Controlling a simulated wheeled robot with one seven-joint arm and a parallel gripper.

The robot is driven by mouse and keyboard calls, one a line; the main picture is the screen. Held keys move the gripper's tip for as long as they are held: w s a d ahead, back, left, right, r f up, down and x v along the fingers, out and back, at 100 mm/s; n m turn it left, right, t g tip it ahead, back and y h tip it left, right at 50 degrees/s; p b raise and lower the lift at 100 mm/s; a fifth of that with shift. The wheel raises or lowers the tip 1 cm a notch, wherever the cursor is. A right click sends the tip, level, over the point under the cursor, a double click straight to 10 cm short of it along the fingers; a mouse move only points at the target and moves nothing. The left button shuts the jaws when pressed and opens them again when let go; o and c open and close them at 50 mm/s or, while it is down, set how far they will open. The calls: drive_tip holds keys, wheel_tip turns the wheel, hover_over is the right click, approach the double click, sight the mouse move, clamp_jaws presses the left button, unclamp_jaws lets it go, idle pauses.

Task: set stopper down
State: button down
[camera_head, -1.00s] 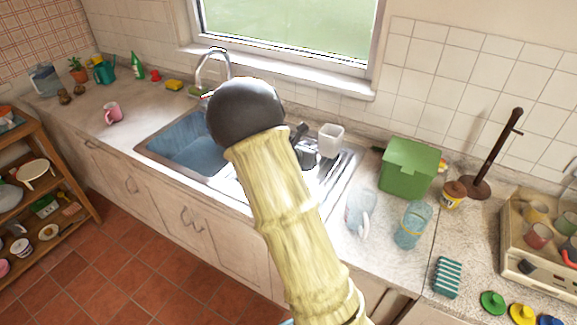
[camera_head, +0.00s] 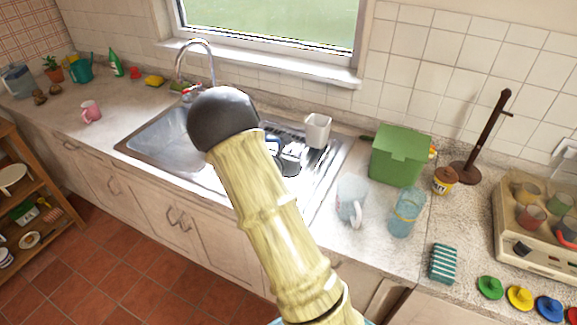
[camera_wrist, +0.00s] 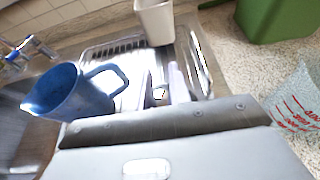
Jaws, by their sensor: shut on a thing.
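My gripper (camera_head: 287,163) shows as a dark shape over the drainboard in the head view, partly behind my arm. In the wrist view its fingertips (camera_wrist: 160,93) are partly hidden behind the grey wrist housing. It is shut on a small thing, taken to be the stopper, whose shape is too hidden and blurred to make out. The sink basin (camera_head: 165,140) is left of the gripper and looks bare grey metal. The ribbed drainboard (camera_wrist: 112,48) lies beyond the gripper in the wrist view.
A green bin (camera_head: 400,155), a clear measuring jug (camera_head: 351,200) and a blue glass jar (camera_head: 405,212) stand right. Bare counter (camera_head: 385,250) lies in front of them.

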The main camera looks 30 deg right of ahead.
drive_tip(key=shift+f, duration=1.15)
drive_tip(key=shift+f+p, duration=0.45)
drive_tip(key=shift+f, duration=1.6)
drive_tip(key=shift+f, duration=0.2)
drive_tip(key=c, duration=1.3)
unclamp_jaws()
drive_tip(key=shift+r, duration=0.15)
